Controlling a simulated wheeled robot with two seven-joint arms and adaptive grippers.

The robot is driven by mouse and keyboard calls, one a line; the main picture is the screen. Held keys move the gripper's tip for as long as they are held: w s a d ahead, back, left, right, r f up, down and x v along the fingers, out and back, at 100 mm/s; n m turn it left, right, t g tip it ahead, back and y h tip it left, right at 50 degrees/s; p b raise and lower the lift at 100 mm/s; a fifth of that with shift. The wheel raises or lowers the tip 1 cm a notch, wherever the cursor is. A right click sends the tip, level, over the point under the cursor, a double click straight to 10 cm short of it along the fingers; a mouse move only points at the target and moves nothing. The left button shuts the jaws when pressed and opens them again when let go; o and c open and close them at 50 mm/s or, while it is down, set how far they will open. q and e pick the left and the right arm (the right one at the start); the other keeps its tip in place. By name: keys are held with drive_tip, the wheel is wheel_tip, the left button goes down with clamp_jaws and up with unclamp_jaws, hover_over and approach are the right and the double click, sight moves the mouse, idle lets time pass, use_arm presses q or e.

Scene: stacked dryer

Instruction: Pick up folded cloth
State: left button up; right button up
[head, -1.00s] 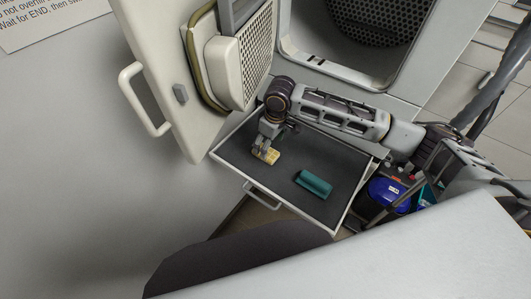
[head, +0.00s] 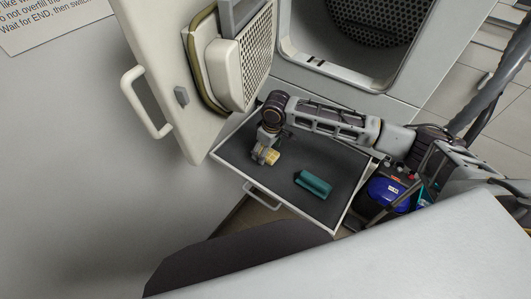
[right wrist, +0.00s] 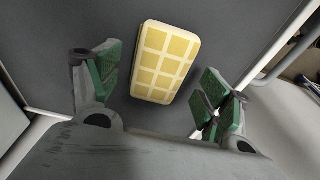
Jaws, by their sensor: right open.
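The folded cloth (right wrist: 163,63) is a yellow and cream checked block lying on the dark pull-out shelf (right wrist: 235,32). In the head view the cloth (head: 271,157) is near the shelf's left side, partly hidden by my right gripper (head: 262,152). In the right wrist view my right gripper (right wrist: 160,95) is open, with its green-padded fingers apart on either side below the cloth. No finger visibly touches it. My left gripper is not in view.
A teal block-like object (head: 313,184) lies on the shelf right of the cloth. The open dryer door (head: 165,70) stands at the left, with the drum opening (head: 378,20) behind. A blue round item (head: 388,193) sits right of the shelf.

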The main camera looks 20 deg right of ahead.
drive_tip(key=shift+f, duration=0.75)
drive_tip(key=c, duration=1.1)
drive_tip(key=shift+o, duration=0.2)
drive_tip(key=shift+r, duration=0.15)
drive_tip(key=shift+w+r, duration=0.1)
drive_tip(key=shift+r, duration=0.45)
drive_tip(key=r, duration=0.5)
drive_tip(key=shift+s+d+r+b, duration=0.25)
drive_tip(key=shift+s+b, duration=0.1)
drive_tip(key=s+d+b, duration=0.1)
drive_tip(key=s+d, duration=1)
drive_tip(key=s, duration=0.1)
drive_tip(key=shift+d+b, duration=0.3)
drive_tip(key=shift+b, duration=0.1)
drive_tip(key=shift+s+d, duration=0.1)
drive_tip(key=shift+s, duration=0.1)
